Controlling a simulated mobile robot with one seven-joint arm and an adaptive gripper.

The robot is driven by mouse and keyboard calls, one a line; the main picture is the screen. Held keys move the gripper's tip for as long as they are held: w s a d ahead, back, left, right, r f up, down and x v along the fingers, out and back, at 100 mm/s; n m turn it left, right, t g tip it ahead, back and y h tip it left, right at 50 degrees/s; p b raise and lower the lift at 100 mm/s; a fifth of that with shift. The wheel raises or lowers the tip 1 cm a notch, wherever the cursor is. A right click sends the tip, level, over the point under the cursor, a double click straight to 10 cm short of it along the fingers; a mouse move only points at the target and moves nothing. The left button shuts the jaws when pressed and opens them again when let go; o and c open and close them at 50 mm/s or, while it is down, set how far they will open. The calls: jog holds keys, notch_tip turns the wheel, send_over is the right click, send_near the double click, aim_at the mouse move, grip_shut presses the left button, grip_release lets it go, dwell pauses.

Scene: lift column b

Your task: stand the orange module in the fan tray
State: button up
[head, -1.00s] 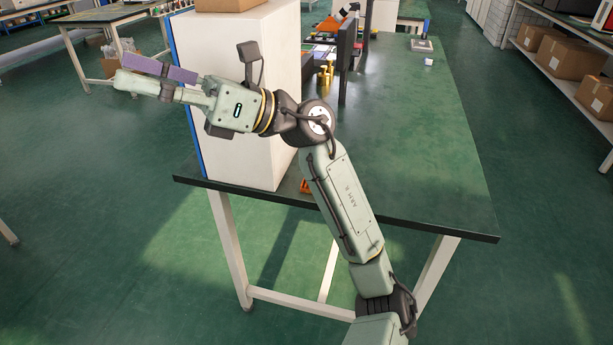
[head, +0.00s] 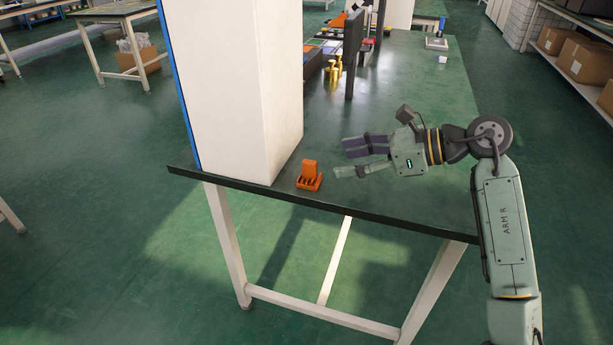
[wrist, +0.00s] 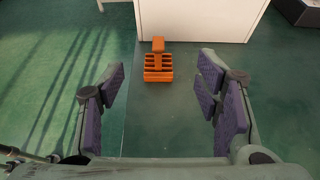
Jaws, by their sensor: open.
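An orange module (head: 310,168) shows in the head view as a small upright block with a lower slotted orange part (head: 309,183) at its front. Both stand on the green bench by the white cabinet's corner. In the wrist view the block (wrist: 158,45) and slotted part (wrist: 158,68) are ahead, centred between the fingers. I cannot tell whether they are one piece. My gripper (head: 343,160) is open and empty, to their right in the head view and apart from them. I cannot clearly pick out a fan tray; one of several trays (head: 330,45) farther back may be it.
The tall white cabinet (head: 235,85) stands close behind and left of the orange thing. The bench's front edge (head: 330,207) is close to it. A dark upright panel (head: 352,50) and yellow pieces (head: 335,68) stand farther back. The bench's right side (head: 420,85) is mostly clear.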

aim_at(310, 164)
jog(key=p+x, duration=0.1)
jog(key=x, duration=0.3)
jog(key=shift+a+f, duration=0.1)
jog(key=shift+a, duration=0.25)
jog(key=x, duration=0.2)
jog(key=p+x, duration=0.1)
jog(key=x, duration=0.1)
jog(key=shift+a+f, duration=0.25)
jog(key=shift+f, duration=0.15)
jog(key=shift+c, duration=0.4)
grip_shut()
